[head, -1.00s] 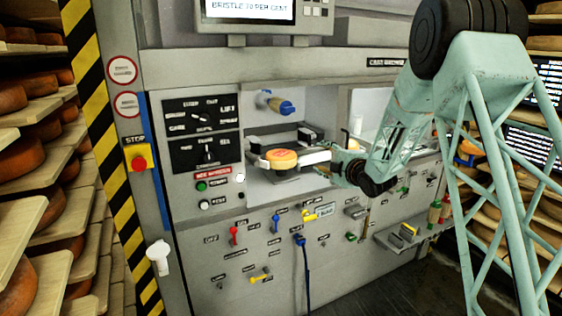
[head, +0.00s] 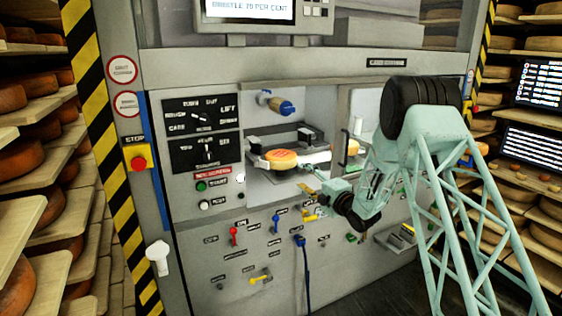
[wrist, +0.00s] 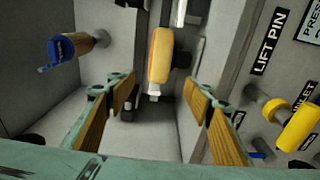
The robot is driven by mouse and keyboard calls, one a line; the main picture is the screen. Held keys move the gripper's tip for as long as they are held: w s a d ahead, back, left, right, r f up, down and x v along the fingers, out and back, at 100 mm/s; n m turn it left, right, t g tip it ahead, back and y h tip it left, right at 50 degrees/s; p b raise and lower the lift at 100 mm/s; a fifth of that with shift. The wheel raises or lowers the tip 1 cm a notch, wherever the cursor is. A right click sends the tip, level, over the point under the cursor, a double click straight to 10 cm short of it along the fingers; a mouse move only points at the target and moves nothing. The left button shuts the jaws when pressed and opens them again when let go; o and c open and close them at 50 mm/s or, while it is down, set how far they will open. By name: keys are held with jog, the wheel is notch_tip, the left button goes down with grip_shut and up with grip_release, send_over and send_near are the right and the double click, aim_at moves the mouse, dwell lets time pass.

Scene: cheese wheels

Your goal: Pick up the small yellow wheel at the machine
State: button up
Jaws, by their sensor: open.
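The small yellow wheel (head: 281,159) has an orange-yellow top. My gripper (head: 308,189) is open and empty, low and to the right in front of the wheel in the head view. Its two wood-coloured finger pads (wrist: 160,90) show in the wrist view with nothing between them.
A blue valve (head: 280,105) juts from the recess's back wall; it also shows at left in the wrist view (wrist: 75,46). A yellow knob (wrist: 298,127) stands near the right finger. Levers cover the panel below.

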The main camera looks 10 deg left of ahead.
dwell(0.3)
send_near(286, 165)
jog(key=x, duration=0.4)
jog(key=shift+w+f+b, duration=0.15)
jog(key=shift+f+b, duration=0.1)
jog(key=shift+b, duration=0.05)
jog(key=shift+w+a, duration=0.25)
jog(key=shift+b+x, duration=0.4)
jog(key=shift+x, duration=2.25)
jog(key=shift+r, duration=0.15)
jog(key=shift+c, duration=0.2)
jog(key=c, duration=1.3)
jog(key=shift+r, duration=0.15)
jog(key=shift+c, duration=0.5)
